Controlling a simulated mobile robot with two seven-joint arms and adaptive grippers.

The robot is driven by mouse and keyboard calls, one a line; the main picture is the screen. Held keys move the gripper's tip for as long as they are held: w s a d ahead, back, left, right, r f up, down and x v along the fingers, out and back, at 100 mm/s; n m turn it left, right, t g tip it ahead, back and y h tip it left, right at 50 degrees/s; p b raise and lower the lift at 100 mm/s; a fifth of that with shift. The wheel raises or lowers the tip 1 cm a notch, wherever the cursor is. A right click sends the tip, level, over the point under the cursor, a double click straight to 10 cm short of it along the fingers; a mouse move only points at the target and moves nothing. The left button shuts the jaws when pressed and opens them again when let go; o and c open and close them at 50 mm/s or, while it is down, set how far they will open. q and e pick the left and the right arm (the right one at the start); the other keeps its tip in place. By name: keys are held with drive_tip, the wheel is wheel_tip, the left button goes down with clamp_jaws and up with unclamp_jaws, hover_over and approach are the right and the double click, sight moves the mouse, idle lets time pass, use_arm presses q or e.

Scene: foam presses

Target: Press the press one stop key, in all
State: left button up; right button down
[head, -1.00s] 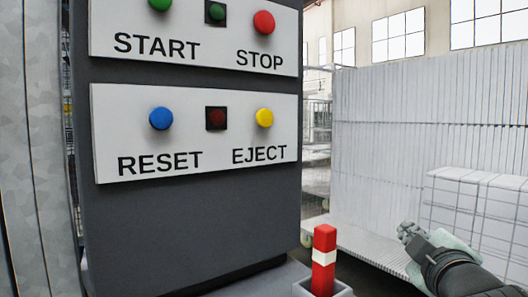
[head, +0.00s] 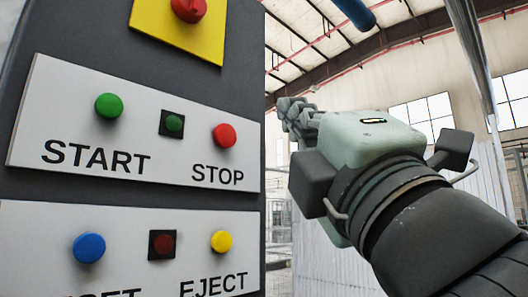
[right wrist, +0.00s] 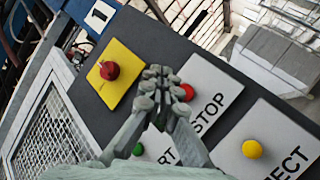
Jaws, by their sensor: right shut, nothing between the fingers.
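The red stop key (head: 224,135) sits above the word STOP on the upper white plate of the dark grey press panel. It also shows in the right wrist view (right wrist: 187,91), just right of my fingertips. My right gripper (head: 286,106) is raised to the right of the panel in the head view, its fingers shut and empty. In the right wrist view its fingertips (right wrist: 158,72) overlap the panel between the stop key and a yellow plate. No contact with the key shows, and the exact distance cannot be told. My left gripper is not in view.
On the same plate are a green start key (head: 109,105) and a small green lamp (head: 172,123). Below are a blue reset key (head: 89,247) and a yellow eject key (head: 221,241). A red emergency knob (head: 188,8) sits above on yellow. A "1" sign (right wrist: 99,16) marks the press.

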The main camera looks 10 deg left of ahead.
sight(232, 127)
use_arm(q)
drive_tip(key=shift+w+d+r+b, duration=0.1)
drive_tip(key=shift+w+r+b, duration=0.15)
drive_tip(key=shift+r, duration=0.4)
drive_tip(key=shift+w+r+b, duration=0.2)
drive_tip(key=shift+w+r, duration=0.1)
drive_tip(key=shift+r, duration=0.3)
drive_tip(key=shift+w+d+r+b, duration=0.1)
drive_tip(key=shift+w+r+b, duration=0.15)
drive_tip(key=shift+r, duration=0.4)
use_arm(e)
drive_tip(key=shift+w+a, duration=0.8)
drive_tip(key=shift+a, duration=0.4)
drive_tip(key=shift+w+a, duration=0.85)
drive_tip(key=shift+a, duration=0.4)
drive_tip(key=shift+w+a, duration=0.8)
drive_tip(key=shift+a, duration=0.4)
drive_tip(key=shift+w+a, duration=0.1)
drive_tip(key=shift+w+a, duration=0.15)
drive_tip(key=shift+a, duration=0.1)
drive_tip(key=shift+w+a, duration=0.25)
drive_tip(key=shift+a, duration=0.1)
drive_tip(key=shift+s+d, duration=0.1)
drive_tip(key=shift+d, duration=0.05)
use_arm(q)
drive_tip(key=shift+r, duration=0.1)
use_arm(e)
drive_tip(key=shift+s+d, duration=0.4)
drive_tip(key=shift+d, duration=0.1)
